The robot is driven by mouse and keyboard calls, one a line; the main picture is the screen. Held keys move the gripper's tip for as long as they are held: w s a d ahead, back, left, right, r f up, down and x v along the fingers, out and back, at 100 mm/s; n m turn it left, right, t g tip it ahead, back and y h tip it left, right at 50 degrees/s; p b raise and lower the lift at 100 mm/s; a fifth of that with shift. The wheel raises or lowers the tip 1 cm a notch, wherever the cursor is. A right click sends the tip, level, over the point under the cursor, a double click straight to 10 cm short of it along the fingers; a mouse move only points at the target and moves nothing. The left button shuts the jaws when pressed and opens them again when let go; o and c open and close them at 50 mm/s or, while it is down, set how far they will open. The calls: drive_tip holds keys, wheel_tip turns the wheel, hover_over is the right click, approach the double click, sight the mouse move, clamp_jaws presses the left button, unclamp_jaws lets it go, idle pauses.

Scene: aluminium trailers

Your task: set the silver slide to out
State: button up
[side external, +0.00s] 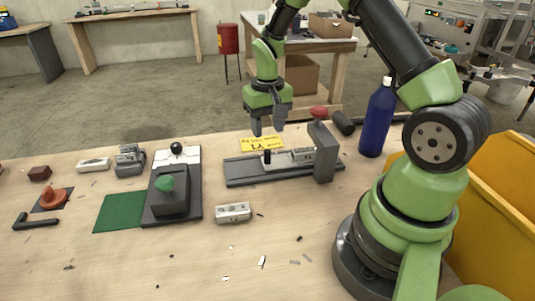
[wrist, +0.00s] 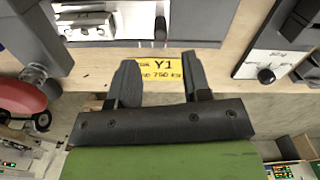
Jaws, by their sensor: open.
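The silver slide (side external: 292,158) lies in a dark grey rail (side external: 240,173) on the bench, with a small black knob (side external: 267,157) at its left end. A tall grey block (side external: 324,152) stands across the rail's right part. My gripper (side external: 269,130) is open and empty, pointing down above the yellow Y1 label behind the rail. In the wrist view my gripper (wrist: 160,78) spans the label (wrist: 160,68), apart from the slide.
A green-knobbed block (side external: 171,195) and a black-knobbed white plate (side external: 188,155) stand left of the rail. A red knob (side external: 319,112) and a blue bottle (side external: 377,118) are at the right. A small silver part (side external: 233,212) lies in front. The front bench is mostly clear.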

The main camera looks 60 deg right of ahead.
sight(267, 150)
wheel_tip(267, 150, down, 8)
drive_tip(key=shift+f, duration=0.15)
idle(0.3)
